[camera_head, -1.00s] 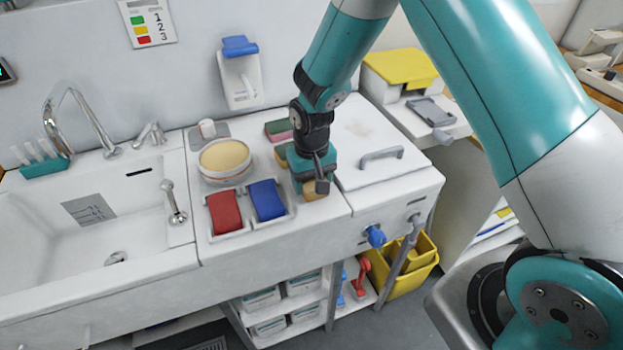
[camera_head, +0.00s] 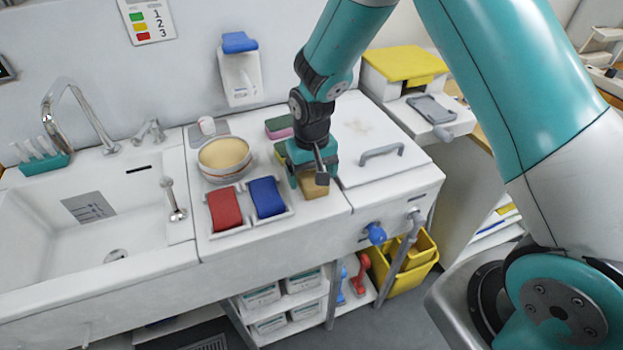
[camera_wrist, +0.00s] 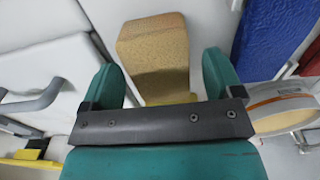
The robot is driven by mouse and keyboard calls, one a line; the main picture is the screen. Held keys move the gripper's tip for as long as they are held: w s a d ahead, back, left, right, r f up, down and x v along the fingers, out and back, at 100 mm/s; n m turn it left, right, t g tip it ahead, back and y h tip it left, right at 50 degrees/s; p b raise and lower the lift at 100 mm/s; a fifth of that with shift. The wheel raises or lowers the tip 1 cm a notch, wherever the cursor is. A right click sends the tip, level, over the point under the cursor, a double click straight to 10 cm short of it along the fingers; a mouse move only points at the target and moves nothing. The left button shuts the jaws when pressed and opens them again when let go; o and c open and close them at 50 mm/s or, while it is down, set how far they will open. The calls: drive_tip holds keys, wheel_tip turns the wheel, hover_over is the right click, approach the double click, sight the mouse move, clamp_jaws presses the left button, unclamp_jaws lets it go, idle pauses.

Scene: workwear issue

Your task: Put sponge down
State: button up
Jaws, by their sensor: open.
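A tan sponge (camera_head: 313,187) lies on the white counter to the right of the blue cloth or sponge. It also shows in the wrist view (camera_wrist: 153,52), lying beyond and between my fingers. My gripper (camera_head: 311,172) is open just above and behind the sponge in the head view. In the wrist view, my two teal fingers (camera_wrist: 163,85) stand apart with a gap on each side of the sponge. The sponge's near end is partly hidden by the gripper body.
A tray (camera_head: 243,229) holds a red block (camera_head: 225,209) and a blue block (camera_head: 267,198). A round bowl (camera_head: 224,158) and a pink-green sponge (camera_head: 279,127) are behind. A lid with a handle (camera_head: 382,153) is on the right. The counter's front strip is clear.

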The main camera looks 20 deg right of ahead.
sight(312, 176)
wheel_tip(312, 176, up, 10)
drive_tip(key=b, duration=0.2)
drive_tip(key=s+a+r+n+y, duration=0.1)
drive_tip(key=s+r+n, duration=0.1)
drive_tip(key=s, duration=0.6)
drive_tip(key=s+a+r+n+y, duration=0.1)
drive_tip(key=s+a+r+n, duration=0.1)
drive_tip(key=s+r, duration=0.3)
drive_tip(key=s+a+r+n+y, duration=0.1)
drive_tip(key=s+r+n+y, duration=0.1)
drive_tip(key=s, duration=0.9)
wheel_tip(312, 176, up, 2)
drive_tip(key=shift+s+a+r+n, duration=0.2)
drive_tip(key=shift+a+n, duration=0.15)
drive_tip(key=shift+n, duration=0.25)
